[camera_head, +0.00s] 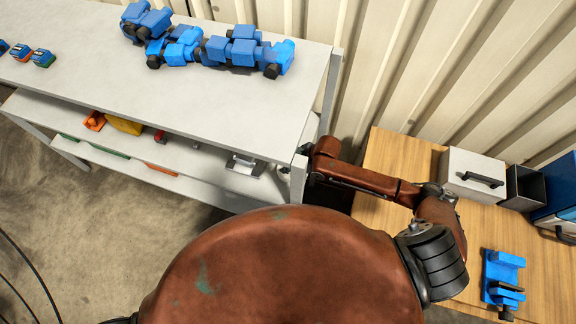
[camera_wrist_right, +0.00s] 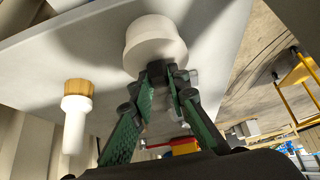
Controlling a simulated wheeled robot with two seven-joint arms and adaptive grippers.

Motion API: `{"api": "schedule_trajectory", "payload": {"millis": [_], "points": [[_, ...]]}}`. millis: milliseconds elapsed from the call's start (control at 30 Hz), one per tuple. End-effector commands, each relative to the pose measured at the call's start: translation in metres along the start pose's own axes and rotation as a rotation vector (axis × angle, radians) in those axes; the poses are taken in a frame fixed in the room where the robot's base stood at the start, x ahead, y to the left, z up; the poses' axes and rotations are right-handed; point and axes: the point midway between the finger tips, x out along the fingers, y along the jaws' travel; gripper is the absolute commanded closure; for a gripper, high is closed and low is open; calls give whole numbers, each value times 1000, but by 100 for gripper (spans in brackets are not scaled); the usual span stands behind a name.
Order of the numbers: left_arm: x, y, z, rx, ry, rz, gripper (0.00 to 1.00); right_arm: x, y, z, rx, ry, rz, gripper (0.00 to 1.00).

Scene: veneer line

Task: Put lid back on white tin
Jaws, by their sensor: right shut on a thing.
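In the right wrist view, my right gripper (camera_wrist_right: 167,76) has its green fingers closed on a squat white round piece (camera_wrist_right: 155,42). I cannot tell whether this piece is the lid or the tin, and the fingers hide its near end. A grey panel (camera_wrist_right: 210,35) lies behind it. In the head view, my right arm reaches to the right end of the grey shelf unit, where the jaws are hard to make out. No separate white tin or lid can be told apart. My left gripper is out of sight.
Blue blocky parts (camera_head: 215,48) lie on the shelf's top (camera_head: 90,75). A wooden table (camera_head: 390,155) at right holds a white box (camera_head: 474,172) and a blue clamp-like part (camera_head: 502,275).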

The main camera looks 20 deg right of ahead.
Motion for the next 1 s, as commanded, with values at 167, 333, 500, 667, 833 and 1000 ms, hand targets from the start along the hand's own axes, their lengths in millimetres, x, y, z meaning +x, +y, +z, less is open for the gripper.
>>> {"api": "schedule_trajectory", "payload": {"millis": [167, 333, 500, 667, 833, 1000], "points": [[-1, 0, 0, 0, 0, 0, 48, 0, 0, 0, 0, 0, 0, 100], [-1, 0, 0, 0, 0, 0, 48, 0, 0, 0, 0, 0, 0, 100], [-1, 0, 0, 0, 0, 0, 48, 0, 0, 0, 0, 0, 0, 81], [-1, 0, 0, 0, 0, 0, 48, 0, 0, 0, 0, 0, 0, 70], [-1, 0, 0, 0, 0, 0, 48, 0, 0, 0, 0, 0, 0, 64], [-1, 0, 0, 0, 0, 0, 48, 0, 0, 0, 0, -1, 0, 60]]}}
